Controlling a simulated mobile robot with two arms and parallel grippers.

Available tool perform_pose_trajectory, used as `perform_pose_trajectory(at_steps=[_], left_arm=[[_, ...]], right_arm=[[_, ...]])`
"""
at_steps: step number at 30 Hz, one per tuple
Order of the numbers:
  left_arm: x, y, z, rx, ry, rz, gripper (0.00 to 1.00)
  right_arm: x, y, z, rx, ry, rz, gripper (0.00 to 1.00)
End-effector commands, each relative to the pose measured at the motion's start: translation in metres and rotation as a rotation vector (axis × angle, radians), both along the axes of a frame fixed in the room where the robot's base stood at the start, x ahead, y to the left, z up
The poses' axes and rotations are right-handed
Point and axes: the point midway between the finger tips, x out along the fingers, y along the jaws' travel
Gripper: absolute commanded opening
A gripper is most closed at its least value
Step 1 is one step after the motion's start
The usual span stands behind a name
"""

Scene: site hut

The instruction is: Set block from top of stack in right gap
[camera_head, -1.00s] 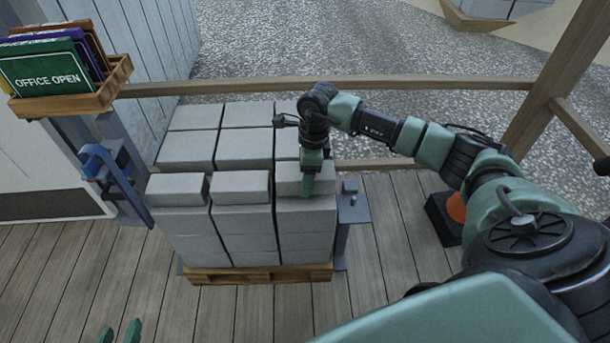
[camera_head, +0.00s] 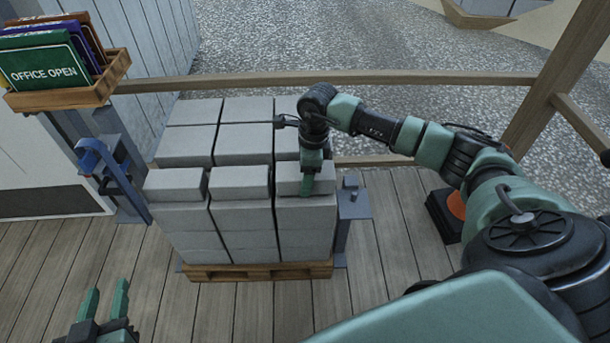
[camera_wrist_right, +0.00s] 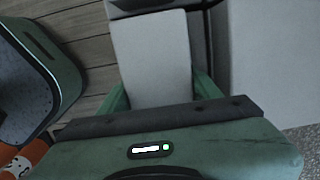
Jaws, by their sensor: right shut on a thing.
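A grey block (camera_head: 289,177) is at the front right of the block stack (camera_head: 240,235), in line with two similar blocks, the left one (camera_head: 174,185) and the middle one (camera_head: 239,182). My right gripper (camera_head: 308,186) reaches down over this right block and is shut on it. In the right wrist view, the pale block (camera_wrist_right: 153,55) sits between the two green fingers. The head view does not show clearly whether its underside touches the layer below. My left gripper (camera_head: 106,292) is open and empty at the lower left, away from the stack.
The stack stands on a wooden pallet (camera_head: 265,272). A grey post (camera_head: 352,205) is close on its right and a blue clamp (camera_head: 100,165) on its left. A wooden rail (camera_head: 400,78) runs behind. A sign tray (camera_head: 70,92) is at the upper left. Floor in front is clear.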

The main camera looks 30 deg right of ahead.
Motion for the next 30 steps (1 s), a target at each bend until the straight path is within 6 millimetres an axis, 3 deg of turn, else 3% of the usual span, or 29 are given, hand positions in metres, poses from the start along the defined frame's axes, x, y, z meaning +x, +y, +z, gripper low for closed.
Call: perform_pose_trajectory(at_steps=[15, 29, 30], left_arm=[[0.012, -0.007, 0.026, -0.035, -0.140, -0.010, 0.36], [0.013, -0.008, 0.030, -0.039, -0.159, -0.011, 0.36], [0.013, -0.008, 0.030, -0.039, -0.159, -0.011, 0.36]], right_arm=[[0.002, 0.000, -0.007, 0.002, -0.006, 0.000, 0.00], [0.002, 0.000, -0.007, 0.002, -0.006, 0.000, 0.00], [0.002, 0.000, -0.007, 0.002, -0.006, 0.000, 0.66]])
